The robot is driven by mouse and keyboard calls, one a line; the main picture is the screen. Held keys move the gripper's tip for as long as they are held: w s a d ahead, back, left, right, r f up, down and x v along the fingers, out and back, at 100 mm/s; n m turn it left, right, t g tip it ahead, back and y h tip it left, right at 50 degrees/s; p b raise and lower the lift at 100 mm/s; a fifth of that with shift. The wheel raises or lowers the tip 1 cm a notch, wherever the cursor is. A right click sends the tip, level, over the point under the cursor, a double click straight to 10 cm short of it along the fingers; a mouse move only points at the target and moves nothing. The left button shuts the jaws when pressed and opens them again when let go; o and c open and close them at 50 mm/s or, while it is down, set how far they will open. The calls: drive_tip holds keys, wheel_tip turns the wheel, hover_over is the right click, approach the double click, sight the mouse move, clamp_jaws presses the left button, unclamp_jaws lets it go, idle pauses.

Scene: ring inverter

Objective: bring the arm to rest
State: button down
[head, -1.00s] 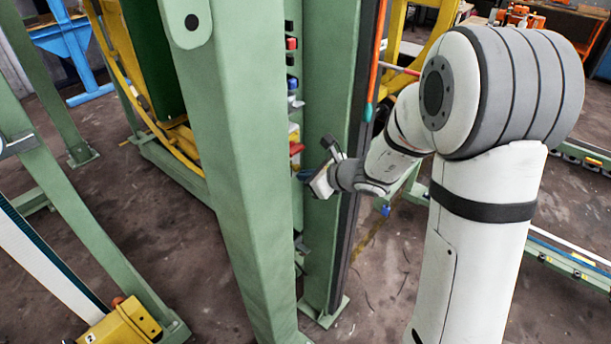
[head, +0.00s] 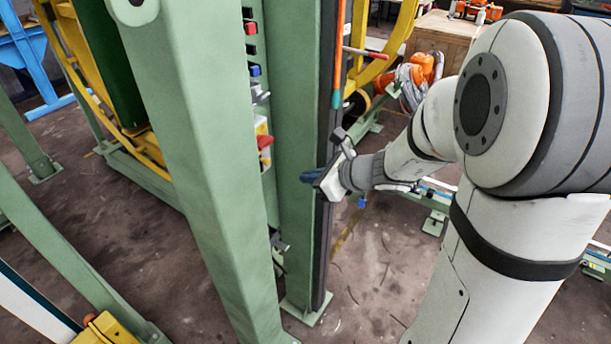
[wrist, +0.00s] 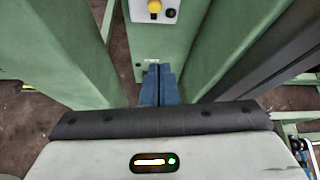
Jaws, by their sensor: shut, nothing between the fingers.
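My gripper (head: 310,176) is in front of a green post (head: 300,130) in the head view, at the end of my white arm, which reaches in from the right. In the wrist view my gripper's blue fingers (wrist: 159,84) lie together, shut, with nothing between them. They point toward a white control panel (wrist: 153,12) with a yellow knob and a black knob. I cannot tell from these views how far the fingertips are from the panel or the post.
A wide green column (head: 200,150) stands left of my gripper, with red and blue switches (head: 264,141) behind its right edge. An orange bar (head: 341,60) runs down the post. Orange machinery (head: 420,70) and a wooden cabinet (head: 446,32) stand behind. Bare floor (head: 370,270) lies below my gripper.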

idle(0.3)
drive_tip(key=s+r+n+g+h, duration=0.15)
drive_tip(key=s+n+g, duration=0.35)
drive_tip(key=s+n, duration=0.8)
drive_tip(key=s+d+r+n+h, duration=0.1)
drive_tip(key=s+d+n+h, duration=0.6)
drive_tip(key=n, duration=0.4)
drive_tip(key=shift+s+d, duration=0.25)
drive_tip(key=shift+d, duration=0.5)
drive_tip(key=shift+h, duration=0.25)
